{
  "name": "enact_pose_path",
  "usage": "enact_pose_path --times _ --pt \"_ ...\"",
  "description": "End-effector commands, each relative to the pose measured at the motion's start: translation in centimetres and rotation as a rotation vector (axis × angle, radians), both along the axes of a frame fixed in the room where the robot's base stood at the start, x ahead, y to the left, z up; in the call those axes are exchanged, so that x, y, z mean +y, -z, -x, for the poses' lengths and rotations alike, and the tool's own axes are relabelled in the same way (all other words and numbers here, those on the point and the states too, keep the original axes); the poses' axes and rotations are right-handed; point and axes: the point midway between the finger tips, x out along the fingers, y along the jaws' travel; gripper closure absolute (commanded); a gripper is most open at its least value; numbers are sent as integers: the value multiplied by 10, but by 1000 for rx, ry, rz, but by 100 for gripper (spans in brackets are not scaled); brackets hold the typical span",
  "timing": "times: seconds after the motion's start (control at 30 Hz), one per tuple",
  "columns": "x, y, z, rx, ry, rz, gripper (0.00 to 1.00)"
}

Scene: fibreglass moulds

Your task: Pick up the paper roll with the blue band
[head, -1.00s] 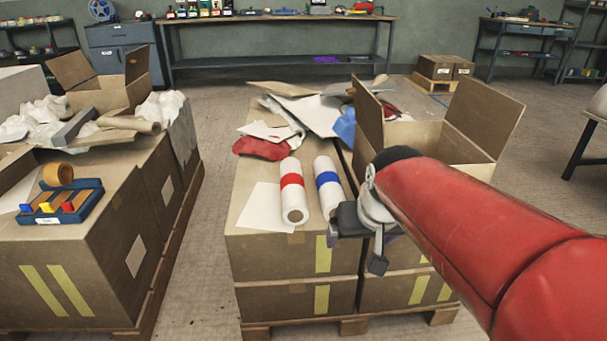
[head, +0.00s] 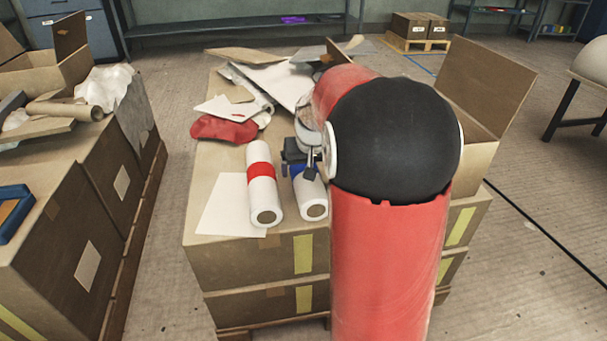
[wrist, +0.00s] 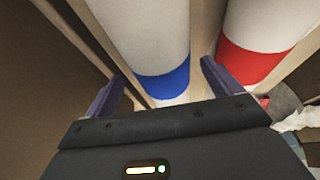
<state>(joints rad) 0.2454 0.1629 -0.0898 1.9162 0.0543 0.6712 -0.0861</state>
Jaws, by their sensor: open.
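The paper roll with the blue band (head: 311,193) lies on the cardboard-box stack, its near end facing me. My gripper (head: 296,162) is over its banded part and, with my arm, hides much of it. In the wrist view the blue-banded roll (wrist: 158,45) runs between my open gripper's two purple fingers (wrist: 160,75). Nothing is held; I cannot tell how far the fingers reach down beside the roll. The paper roll with the red band (head: 262,187) lies parallel on the left, and also shows right of the fingers in the wrist view (wrist: 250,62).
A white sheet (head: 222,210) lies left of the rolls. A red cloth (head: 222,129) and loose sheets (head: 285,84) lie behind them. An open carton (head: 482,150) stands right of my arm. Another box stack (head: 60,235) stands left, across a floor gap.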

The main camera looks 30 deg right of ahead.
Motion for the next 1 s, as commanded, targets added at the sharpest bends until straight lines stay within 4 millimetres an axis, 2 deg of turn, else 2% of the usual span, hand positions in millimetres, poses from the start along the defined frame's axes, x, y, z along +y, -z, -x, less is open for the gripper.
enact_pose_path --times 0.1,0.2,0.47,0.57,0.93,1.0 --pt "0 18 -9 4 -1 -1 9" --pt "-1 27 -13 2 0 -1 9" --pt "-1 29 -14 0 -1 0 9" --pt "-1 29 -14 0 -1 0 20" --pt "-1 29 -14 0 -1 0 68" --pt "-1 28 -14 -2 -1 1 72"
